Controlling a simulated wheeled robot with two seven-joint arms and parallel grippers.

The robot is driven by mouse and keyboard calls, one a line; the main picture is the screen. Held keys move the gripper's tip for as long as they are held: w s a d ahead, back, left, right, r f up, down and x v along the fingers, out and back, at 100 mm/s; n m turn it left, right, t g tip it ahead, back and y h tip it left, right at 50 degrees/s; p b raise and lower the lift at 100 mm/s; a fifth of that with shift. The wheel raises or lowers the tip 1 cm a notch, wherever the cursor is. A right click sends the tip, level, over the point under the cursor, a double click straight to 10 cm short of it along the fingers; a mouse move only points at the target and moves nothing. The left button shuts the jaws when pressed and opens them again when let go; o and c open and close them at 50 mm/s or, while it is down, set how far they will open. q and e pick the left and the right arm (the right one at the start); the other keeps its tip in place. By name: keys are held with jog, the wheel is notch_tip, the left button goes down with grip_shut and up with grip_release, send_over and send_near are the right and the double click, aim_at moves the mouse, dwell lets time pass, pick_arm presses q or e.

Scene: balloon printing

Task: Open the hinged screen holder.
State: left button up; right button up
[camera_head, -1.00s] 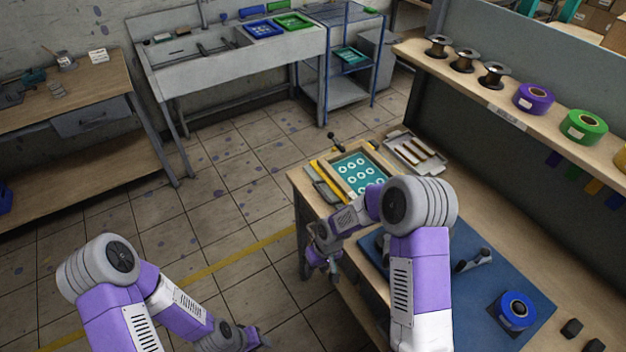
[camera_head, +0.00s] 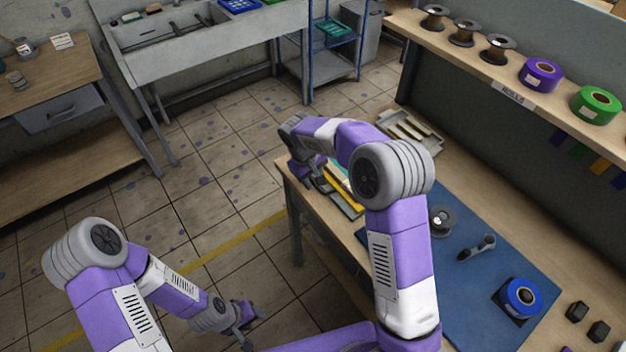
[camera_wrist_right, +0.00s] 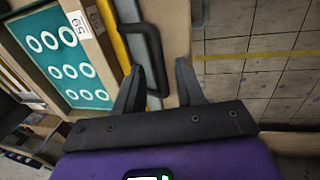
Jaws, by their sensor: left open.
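The screen holder (camera_head: 338,169) is mostly hidden behind my right arm in the head view. In the right wrist view its wooden frame (camera_wrist_right: 108,47) surrounds a teal screen (camera_wrist_right: 67,62) with several white rings. A black bar handle (camera_wrist_right: 153,42) stands at the edge beside a yellow strip (camera_wrist_right: 119,40). My right gripper (camera_wrist_right: 160,68) is open, its two fingers apart on either side of the handle's near end; contact is not visible. In the head view the right gripper (camera_head: 322,182) is at the bench's left end. My left gripper (camera_head: 250,316) is open and empty above the floor.
A grey tray (camera_head: 432,142) lies on the bench behind the holder. A blue mat (camera_head: 455,285) with a spool (camera_head: 440,221), a hand tool (camera_head: 477,248) and a blue tape roll (camera_head: 521,297) lies nearer. A shelf with rolls (camera_head: 512,88) runs along the right. The floor left of the bench is clear.

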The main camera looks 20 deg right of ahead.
jog(key=shift+d+f, duration=0.1)
jog(key=shift+f, duration=0.5)
grip_shut()
